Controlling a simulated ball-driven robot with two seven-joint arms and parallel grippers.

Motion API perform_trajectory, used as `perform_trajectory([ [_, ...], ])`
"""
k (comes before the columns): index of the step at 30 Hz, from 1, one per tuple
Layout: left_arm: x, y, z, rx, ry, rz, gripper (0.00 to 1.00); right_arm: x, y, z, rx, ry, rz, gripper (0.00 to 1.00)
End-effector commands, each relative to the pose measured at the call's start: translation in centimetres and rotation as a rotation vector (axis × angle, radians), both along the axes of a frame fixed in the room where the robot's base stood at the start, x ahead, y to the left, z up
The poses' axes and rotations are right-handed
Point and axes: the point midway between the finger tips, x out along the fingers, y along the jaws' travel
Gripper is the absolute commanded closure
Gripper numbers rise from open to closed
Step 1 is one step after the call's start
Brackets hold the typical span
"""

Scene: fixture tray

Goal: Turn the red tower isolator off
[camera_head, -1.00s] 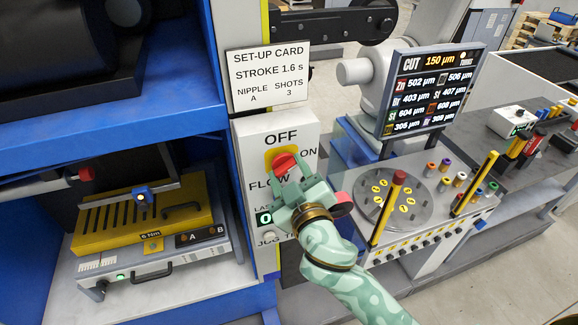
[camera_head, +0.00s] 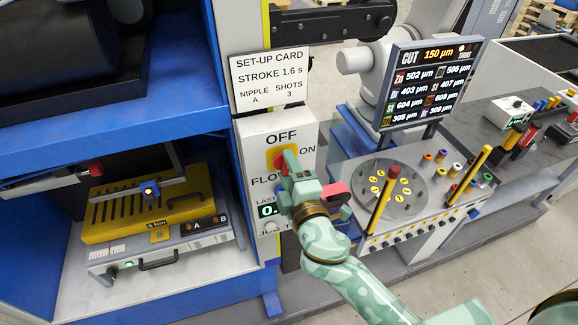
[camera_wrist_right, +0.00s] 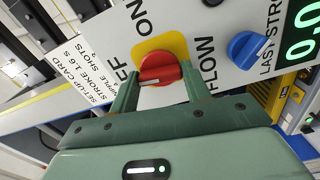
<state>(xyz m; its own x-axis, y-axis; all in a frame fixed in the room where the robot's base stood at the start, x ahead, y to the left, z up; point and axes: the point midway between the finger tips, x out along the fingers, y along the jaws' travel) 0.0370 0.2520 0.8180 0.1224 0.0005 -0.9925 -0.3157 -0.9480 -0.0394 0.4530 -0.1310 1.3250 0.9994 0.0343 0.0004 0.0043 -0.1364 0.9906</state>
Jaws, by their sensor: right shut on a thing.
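The red tower isolator (camera_head: 278,162) is a red rotary knob on a yellow plate, set on a white upright panel (camera_head: 250,140) with OFF above it and ON to its right. My right gripper (camera_head: 285,163) is at the knob and partly hides it in the head view. In the right wrist view the red knob (camera_wrist_right: 160,68) sits between the two green fingers of my right gripper (camera_wrist_right: 160,85), which is shut on it. There the knob's raised bar runs roughly across the picture, its left end toward the partly hidden OFF label. My left gripper is not in view.
A blue knob (camera_wrist_right: 247,48) and a green display (camera_wrist_right: 302,38) are close by on the same panel. A set-up card (camera_head: 270,78) is above the isolator. To the right stand a round-plate station (camera_head: 400,215) with upright posts and a screen (camera_head: 432,82).

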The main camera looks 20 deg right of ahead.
Motion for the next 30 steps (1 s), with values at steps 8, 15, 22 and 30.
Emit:
perform_trajectory([
  [8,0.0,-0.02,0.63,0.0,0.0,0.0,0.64,0.03,-0.04,0.09,-0.118,-0.005,-0.001,0.76],
  [15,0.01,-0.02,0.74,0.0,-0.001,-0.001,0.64,0.03,-0.05,0.04,-0.152,-0.006,-0.001,0.76],
  [22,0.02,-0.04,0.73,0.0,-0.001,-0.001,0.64,0.03,-0.05,0.03,-0.156,-0.007,-0.001,0.76],
  [30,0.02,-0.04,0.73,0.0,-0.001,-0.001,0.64,0.03,-0.04,0.03,-0.155,-0.006,-0.001,0.31],
])
